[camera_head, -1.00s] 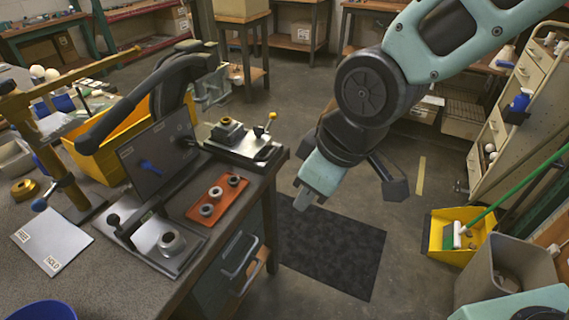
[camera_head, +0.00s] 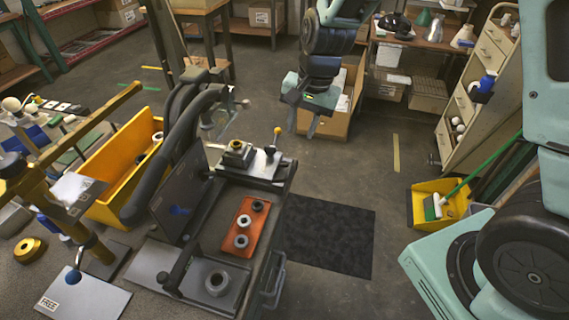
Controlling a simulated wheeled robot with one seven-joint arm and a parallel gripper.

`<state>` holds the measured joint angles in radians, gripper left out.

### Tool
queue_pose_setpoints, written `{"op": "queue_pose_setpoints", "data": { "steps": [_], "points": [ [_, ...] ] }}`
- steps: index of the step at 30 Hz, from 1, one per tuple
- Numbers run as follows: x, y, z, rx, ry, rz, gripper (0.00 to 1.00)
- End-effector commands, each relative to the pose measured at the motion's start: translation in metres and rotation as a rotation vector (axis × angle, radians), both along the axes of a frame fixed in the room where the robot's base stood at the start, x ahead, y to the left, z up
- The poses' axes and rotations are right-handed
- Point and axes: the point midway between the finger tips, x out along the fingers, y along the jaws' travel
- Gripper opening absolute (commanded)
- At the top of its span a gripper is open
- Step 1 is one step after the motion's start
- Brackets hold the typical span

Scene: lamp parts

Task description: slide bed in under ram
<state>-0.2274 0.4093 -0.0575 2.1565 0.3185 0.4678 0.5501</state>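The black press (camera_head: 176,135) with long curved handles stands on the bench at left; its ram is not clearly visible. An upright dark plate with a blue knob (camera_head: 181,211) hides part of it. Two flat metal beds show beside it: a near one (camera_head: 158,262) with a round grey fixture (camera_head: 217,283) and black lever, and a far one (camera_head: 258,178) with a brass-topped block (camera_head: 238,153) and yellow-knobbed lever (camera_head: 277,133). I cannot tell which slides. My gripper (camera_head: 302,129) points down, fingers apart and empty, in the air beyond the far bed, touching nothing.
An orange tray (camera_head: 237,248) with several rings lies between the beds. A yellow bin (camera_head: 104,204) and a white card marked FREE (camera_head: 88,302) are at left. A dark mat (camera_head: 330,238) covers floor right of the bench. A cardboard box (camera_head: 339,122) sits behind my gripper.

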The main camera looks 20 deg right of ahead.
Motion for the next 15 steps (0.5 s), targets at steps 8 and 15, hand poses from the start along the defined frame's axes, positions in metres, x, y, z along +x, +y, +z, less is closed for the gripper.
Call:
{"op": "queue_pose_setpoints", "data": {
  "steps": [8, 15],
  "points": [
    [0.005, 0.008, -0.058, 0.000, 0.006, 0.001, 0.33],
    [0.010, 0.015, -0.103, -0.001, 0.004, 0.002, 0.33]
  ]
}}
